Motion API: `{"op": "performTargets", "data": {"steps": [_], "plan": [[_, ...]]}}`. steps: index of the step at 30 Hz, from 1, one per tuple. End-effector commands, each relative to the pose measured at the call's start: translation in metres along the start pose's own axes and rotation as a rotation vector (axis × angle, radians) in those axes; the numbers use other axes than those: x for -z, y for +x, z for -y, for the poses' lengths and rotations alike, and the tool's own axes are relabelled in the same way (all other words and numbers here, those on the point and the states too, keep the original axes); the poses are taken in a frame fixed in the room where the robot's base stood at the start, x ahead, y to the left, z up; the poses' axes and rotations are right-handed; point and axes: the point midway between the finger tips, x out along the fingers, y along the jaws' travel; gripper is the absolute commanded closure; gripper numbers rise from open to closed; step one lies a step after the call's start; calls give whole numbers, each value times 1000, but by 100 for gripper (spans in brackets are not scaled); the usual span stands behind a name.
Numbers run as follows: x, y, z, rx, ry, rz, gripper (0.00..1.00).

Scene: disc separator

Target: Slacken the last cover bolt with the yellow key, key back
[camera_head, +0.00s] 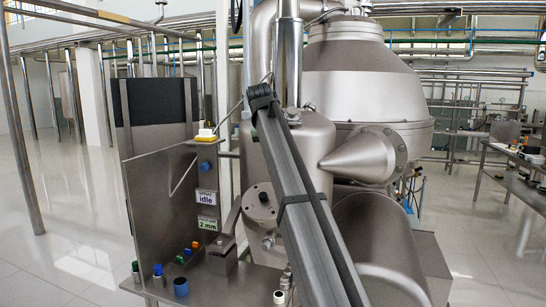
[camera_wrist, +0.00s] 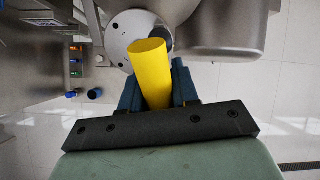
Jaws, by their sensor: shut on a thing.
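My gripper (camera_wrist: 157,92) shows in the wrist view with its blue fingers shut on the yellow key (camera_wrist: 150,68). The key's thick round yellow handle hides its working end. The handle overlaps the lower right part of a pale round cover (camera_wrist: 124,28) with small dark bolts or holes near its rim. I cannot tell whether the key touches a bolt. In the head view the round cover (camera_head: 259,203) is on the front of the machine. My gripper and the yellow key cannot be made out there.
Coloured pieces and a blue cup (camera_head: 181,287) are on a small bench left of the cover. An upright metal panel (camera_head: 160,200) stands behind them, beside labels reading "idle" (camera_head: 205,198) and "2 mm" (camera_head: 207,224). A grey cone (camera_head: 360,158) juts out right of the cover.

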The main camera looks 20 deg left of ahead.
Motion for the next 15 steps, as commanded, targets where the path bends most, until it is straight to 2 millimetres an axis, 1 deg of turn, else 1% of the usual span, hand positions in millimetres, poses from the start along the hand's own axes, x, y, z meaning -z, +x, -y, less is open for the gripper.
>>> {"op": "performTargets", "data": {"steps": [6, 9, 11, 14, 15], "plan": [[0, 1, 0, 0, 0, 0, 100], [5, 4, -1, -1, 1, -6, 100], [12, 9, -3, -3, 3, -16, 100], [33, 24, -9, -9, 11, -44, 100], [44, 31, -12, -12, 16, -58, 100]]}}
